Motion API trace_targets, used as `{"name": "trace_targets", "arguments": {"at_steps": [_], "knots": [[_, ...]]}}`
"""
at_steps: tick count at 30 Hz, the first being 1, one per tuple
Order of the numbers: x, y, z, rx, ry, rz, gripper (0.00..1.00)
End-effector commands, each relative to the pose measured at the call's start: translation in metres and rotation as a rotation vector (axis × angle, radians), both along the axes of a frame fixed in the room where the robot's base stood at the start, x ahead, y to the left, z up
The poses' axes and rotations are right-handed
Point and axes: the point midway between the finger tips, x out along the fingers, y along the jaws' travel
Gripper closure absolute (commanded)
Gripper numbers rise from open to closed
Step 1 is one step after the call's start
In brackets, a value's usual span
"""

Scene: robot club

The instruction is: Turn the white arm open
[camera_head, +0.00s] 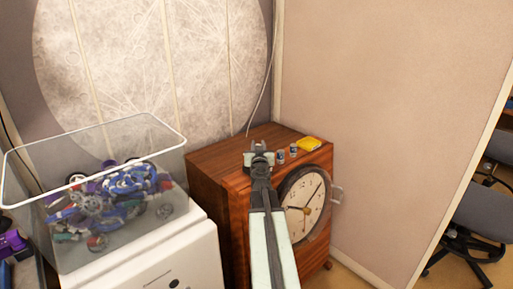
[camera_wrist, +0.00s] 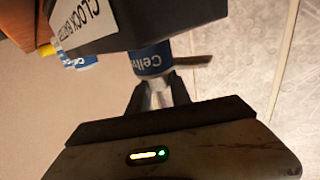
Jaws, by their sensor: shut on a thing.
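In the wrist view my gripper (camera_wrist: 158,92) is shut on a blue battery (camera_wrist: 152,60) with white lettering. The battery's far end is hidden behind a dark box (camera_wrist: 125,25) labelled for clock batteries. The pale piece does not show in the wrist view.
Two small batteries (camera_head: 280,157) and a yellow item (camera_head: 309,143) lie on the cabinet top, right of my gripper. A clear bin (camera_head: 95,150) of coloured parts stands on a white unit (camera_head: 165,262) at left. A wall (camera_head: 395,110) rises close behind and right.

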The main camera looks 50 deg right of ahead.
Motion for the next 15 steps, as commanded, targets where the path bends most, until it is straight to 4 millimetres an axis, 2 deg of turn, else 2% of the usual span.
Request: {"name": "trace_targets", "arguments": {"at_steps": [8,15], "knots": [[0.0051,0.0018,0.0002,0.0,0.0,-0.174,1.0],[0.0066,0.0004,0.0002,0.0,0.001,-0.397,1.0]]}}
